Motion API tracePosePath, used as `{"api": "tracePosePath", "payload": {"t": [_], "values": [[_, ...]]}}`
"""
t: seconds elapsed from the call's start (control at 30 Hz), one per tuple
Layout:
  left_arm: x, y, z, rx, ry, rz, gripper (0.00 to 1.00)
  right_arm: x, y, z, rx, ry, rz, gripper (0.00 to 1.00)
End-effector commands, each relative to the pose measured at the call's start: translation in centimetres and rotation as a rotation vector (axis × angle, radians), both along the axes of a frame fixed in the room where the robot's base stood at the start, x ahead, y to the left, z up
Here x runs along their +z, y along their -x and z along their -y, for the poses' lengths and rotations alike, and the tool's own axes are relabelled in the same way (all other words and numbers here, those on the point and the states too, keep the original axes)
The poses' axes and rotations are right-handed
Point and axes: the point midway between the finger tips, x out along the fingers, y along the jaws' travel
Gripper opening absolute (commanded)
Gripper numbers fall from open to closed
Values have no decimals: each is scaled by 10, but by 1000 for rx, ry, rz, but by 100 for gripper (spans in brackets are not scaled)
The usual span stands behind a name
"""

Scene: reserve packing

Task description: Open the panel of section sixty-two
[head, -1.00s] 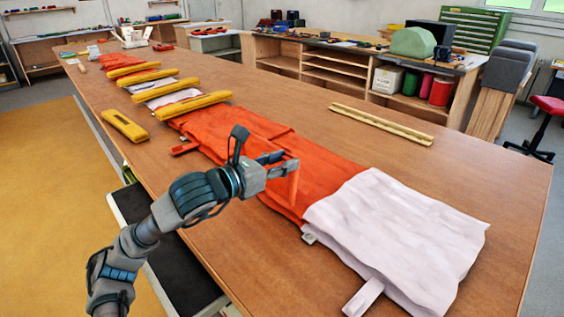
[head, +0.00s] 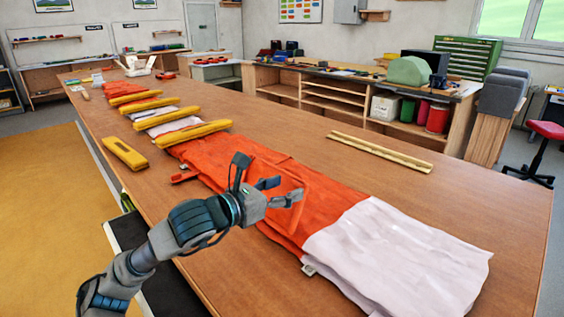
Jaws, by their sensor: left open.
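A long strip of fabric lies along the table, with an orange part (head: 335,208) in the middle and a white part (head: 400,255) at the near right end. No section number is legible, so I cannot tell which part is sixty-two. My left gripper (head: 281,190) is open above the orange part, its fingers pointing right. A creased orange flap lies beside and behind the fingers; whether they touch it I cannot tell. A small pale tab (head: 308,270) sticks out at the near edge, and an orange tab (head: 184,177) farther left. My right gripper is out of view.
Several yellow padded bars lie across the far fabric, and another yellow bar (head: 125,153) lies loose at the table's left edge. A pale wooden strip (head: 379,152) lies behind the fabric. The wooden table (head: 480,205) is bare to the right.

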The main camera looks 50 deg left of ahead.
Motion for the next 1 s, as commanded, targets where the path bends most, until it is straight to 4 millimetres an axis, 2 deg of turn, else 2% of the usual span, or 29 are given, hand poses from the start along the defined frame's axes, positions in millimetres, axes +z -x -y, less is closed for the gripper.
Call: {"api": "tracePosePath", "payload": {"t": [0.3, 0.73, 1.0], "values": [[18, 3, -5, 10, 7, 4, 62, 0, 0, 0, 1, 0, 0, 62], [71, 2, -4, 5, 8, 6, 62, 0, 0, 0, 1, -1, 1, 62], [88, 0, -5, 7, 6, 0, 62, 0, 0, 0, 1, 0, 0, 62]]}}
